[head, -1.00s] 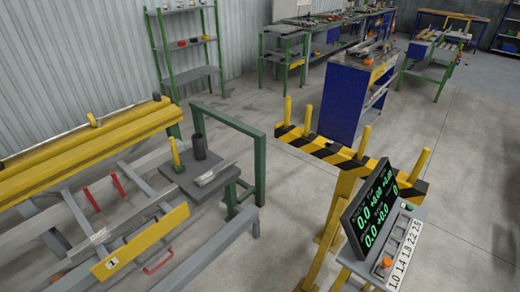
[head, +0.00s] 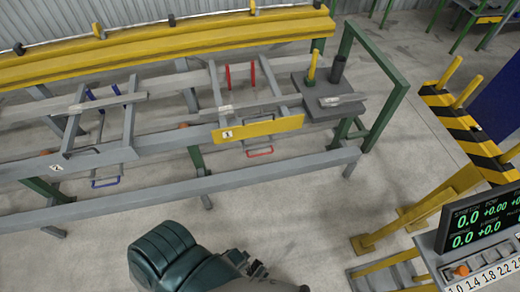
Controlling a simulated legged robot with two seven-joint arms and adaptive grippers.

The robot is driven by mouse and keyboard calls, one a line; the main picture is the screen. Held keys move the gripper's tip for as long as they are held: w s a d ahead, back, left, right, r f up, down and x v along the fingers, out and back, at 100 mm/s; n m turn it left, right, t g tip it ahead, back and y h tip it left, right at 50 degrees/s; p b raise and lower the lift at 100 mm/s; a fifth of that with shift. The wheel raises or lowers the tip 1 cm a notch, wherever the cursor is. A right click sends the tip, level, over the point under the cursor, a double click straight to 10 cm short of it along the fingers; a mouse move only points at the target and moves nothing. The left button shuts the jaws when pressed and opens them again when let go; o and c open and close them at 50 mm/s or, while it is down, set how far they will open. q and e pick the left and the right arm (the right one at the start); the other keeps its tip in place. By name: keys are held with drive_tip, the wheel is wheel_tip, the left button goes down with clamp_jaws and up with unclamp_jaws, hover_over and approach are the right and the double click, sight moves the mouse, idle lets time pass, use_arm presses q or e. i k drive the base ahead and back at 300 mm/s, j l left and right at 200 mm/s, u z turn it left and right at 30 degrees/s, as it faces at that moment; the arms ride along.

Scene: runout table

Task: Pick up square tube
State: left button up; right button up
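A short, pale grey metal piece (head: 343,99) lies on the dark grey plate (head: 318,108) at the right end of the runout table; it may be the square tube, but it is too small to tell its section. Long grey bars (head: 70,111) run along the table, and I cannot tell whether one is a loose tube. Part of my own dark green arm shows at the bottom, well in front of the table. I can make out no gripper fingertips.
The runout table's front rail (head: 220,180) and yellow beam (head: 170,42) span the left. A yellow post (head: 311,68) and dark cylinder (head: 337,69) stand on the plate. A striped barrier (head: 462,130) and display (head: 482,220) are at right. Bare floor lies between.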

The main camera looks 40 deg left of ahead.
sight(233, 109)
drive_tip(key=u, duration=1.25)
drive_tip(key=i+l, duration=0.1)
